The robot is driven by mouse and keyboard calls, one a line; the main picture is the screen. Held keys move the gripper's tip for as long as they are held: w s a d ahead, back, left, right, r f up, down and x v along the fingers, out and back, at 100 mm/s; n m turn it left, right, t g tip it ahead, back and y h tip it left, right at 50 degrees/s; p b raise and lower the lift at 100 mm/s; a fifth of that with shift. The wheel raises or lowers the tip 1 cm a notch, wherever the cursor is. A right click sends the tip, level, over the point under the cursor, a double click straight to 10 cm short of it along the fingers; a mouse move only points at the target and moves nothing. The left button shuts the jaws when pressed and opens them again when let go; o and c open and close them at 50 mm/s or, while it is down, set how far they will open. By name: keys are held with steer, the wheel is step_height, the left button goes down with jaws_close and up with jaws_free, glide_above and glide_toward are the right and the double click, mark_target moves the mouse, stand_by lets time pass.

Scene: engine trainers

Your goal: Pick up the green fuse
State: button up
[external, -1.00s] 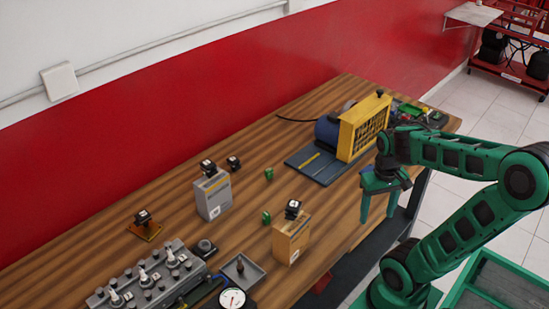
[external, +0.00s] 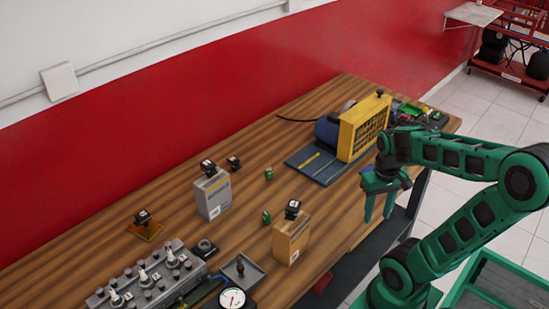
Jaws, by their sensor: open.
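Two small green pieces, which look like fuses, are on the wooden bench. One green fuse (external: 269,174) is near the middle of the bench. The other green fuse (external: 266,217) is closer to the front, just left of the orange box. They are too small here to tell apart in detail. My gripper (external: 377,219) is open and empty, pointing down by the bench's front edge. It is to the right of both green pieces and apart from them.
An orange box (external: 291,240) and a grey box (external: 212,196) with black tops stand near the green pieces. A yellow grinder-like machine (external: 348,130) on a dark plate is behind my gripper. An engine head (external: 145,280), a grey tray (external: 243,268) and a gauge (external: 232,299) are at front left.

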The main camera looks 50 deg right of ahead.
steer(key=w+a+r+m, duration=0.1)
steer(key=w+a+m, duration=0.3)
steer(key=w, duration=0.9)
steer(key=w+a+r+m, duration=0.15)
steer(key=w+m, duration=0.45)
steer(key=w, duration=0.6)
steer(key=f, duration=0.7)
steer(key=a+f, duration=0.1)
steer(key=f, duration=0.2)
steer(key=shift+w+f, duration=0.2)
steer(key=shift+f, duration=0.2)
jaws_close()
